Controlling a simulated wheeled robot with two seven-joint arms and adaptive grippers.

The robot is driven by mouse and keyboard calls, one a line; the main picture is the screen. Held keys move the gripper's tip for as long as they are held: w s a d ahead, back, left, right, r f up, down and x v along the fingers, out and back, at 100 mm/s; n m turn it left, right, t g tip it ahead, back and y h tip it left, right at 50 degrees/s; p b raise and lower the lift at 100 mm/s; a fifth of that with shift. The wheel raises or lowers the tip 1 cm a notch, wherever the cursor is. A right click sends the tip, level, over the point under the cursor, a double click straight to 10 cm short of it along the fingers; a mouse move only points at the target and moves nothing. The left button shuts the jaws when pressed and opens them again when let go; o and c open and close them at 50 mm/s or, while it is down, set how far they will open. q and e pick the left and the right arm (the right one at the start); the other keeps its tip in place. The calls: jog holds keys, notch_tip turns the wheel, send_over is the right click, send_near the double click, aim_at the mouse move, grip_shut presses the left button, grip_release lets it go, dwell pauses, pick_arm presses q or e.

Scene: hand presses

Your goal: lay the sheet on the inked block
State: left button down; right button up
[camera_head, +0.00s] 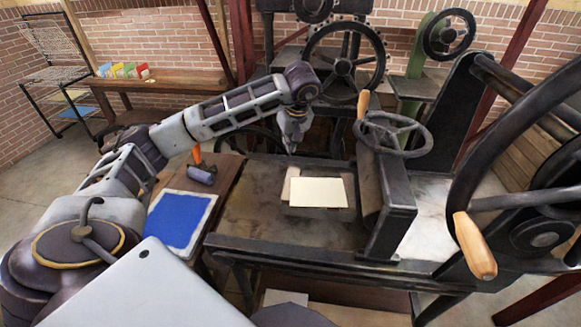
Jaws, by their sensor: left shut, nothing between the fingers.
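The pale cream sheet (322,193) lies flat on the dark bed (255,225) of the press. A greyish-pink edge (290,176) shows behind and to the left of the sheet; it may be the block, with the rest hidden under the sheet. I cannot tell how well the two line up. My left gripper (292,151) points down above the back of the bed, just behind the sheet. It is shut and empty, apart from the sheet. My right gripper is out of view.
A blue ink slab (178,219) and a roller (201,175) lie on the side table at left. The press cylinder (370,190), handwheel (394,133) and large wheel with a wooden handle (475,245) stand at right. The front of the bed is clear.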

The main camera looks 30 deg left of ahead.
aim_at(291, 176)
pick_arm(q)
jog(key=shift+f, duration=0.15)
jog(key=p+x, duration=0.1)
jog(key=x, duration=0.8)
jog(key=shift+d+f+p, duration=0.1)
jog(key=shift+f+p, duration=0.2)
jog(key=shift+p, duration=0.1)
jog(key=shift+s+d+p, duration=0.3)
jog(key=shift+s+d, duration=0.2)
jog(key=shift+d, duration=0.2)
jog(key=shift+s+d+p, duration=0.3)
jog(key=shift+s+d, duration=0.15)
jog(key=shift+d, duration=0.25)
jog(key=shift+d, duration=0.1)
jog(key=shift+s+d+f+b, duration=0.15)
jog(key=shift+s+d+b, duration=0.3)
jog(key=shift+d, duration=0.1)
jog(key=shift+s+d+r, duration=0.15)
jog(key=shift+d+r, duration=0.05)
jog(key=shift+d, duration=0.1)
jog(key=shift+a+f, duration=0.1)
